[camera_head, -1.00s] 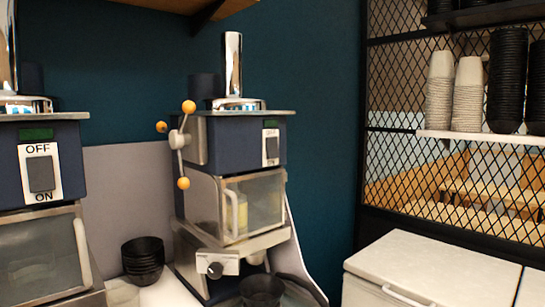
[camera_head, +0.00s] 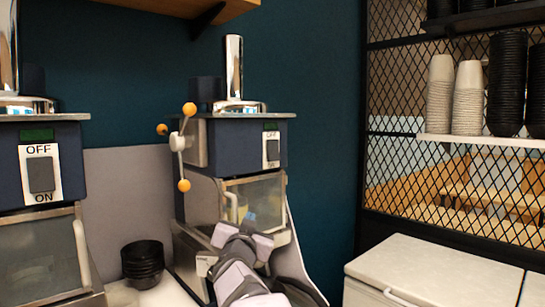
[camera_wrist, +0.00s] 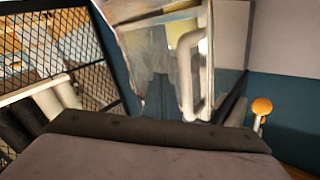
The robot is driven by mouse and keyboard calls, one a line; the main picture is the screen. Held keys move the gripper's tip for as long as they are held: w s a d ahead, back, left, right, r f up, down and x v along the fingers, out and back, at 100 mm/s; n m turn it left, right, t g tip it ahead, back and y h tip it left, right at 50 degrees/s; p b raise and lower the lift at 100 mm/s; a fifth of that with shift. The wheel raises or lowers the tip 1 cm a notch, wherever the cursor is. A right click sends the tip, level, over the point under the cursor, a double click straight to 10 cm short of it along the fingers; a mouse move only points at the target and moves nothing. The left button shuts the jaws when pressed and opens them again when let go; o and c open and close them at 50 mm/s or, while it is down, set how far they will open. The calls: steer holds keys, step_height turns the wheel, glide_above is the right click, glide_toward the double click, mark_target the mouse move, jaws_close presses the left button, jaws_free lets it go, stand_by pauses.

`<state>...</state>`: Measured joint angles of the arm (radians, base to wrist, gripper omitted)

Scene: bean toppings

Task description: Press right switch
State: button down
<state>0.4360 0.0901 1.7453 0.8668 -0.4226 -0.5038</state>
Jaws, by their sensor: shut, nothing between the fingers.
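The right switch (camera_head: 271,150) is a small dark rocker on a white plate, on the upper front of the right machine (camera_head: 238,140). It is upright and uncovered in the head view. The left switch (camera_head: 41,174), with OFF above and ON below, is on the left machine. My gripper (camera_head: 245,245) is in front of the right machine's clear-fronted box, below the right switch and apart from it. It is shut and empty; its fingertips are hard to make out. The wrist view shows the box's pale handle (camera_wrist: 187,80) close by; the switch is not identifiable there.
A lever with orange knobs (camera_head: 184,185) sticks out at the right machine's left side. Black bowls (camera_head: 143,262) are stacked between the machines. A white chest (camera_head: 430,268) stands at right, below mesh shelving with stacked cups (camera_head: 467,97). The space before the switch is clear.

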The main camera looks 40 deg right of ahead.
mark_target(273, 159)
steer(key=s+r+m+g+h+p, duration=0.2)
steer(key=r+m+g+p, duration=0.2)
steer(key=r+m, duration=0.3)
steer(key=s+r+m+g+h+p, duration=0.2)
steer(key=r+m+g+p, duration=0.2)
steer(key=r+m, duration=0.4)
steer(key=m+g, duration=0.1)
steer(key=m, duration=0.3)
steer(key=shift+d+r+h, duration=0.15)
steer(key=shift+r+h, duration=0.15)
steer(key=shift+d+p, duration=0.15)
steer(key=shift+p, duration=0.15)
steer(key=w+d+p, duration=0.1)
steer(key=d+p, duration=0.1)
steer(key=d, duration=0.1)
steer(key=w+d+p, duration=0.2)
steer(key=d+p, duration=0.1)
steer(key=w+d+p, duration=0.2)
steer(key=d, duration=0.1)
steer(key=shift+w+d+f+p, duration=0.1)
steer(key=shift+d+f+p, duration=0.1)
steer(key=shift+d+p, duration=0.1)
steer(key=shift+w+f+p, duration=0.2)
steer(key=shift+w+p, duration=0.15)
steer(key=shift+w, duration=0.2)
steer(key=shift+a, duration=0.1)
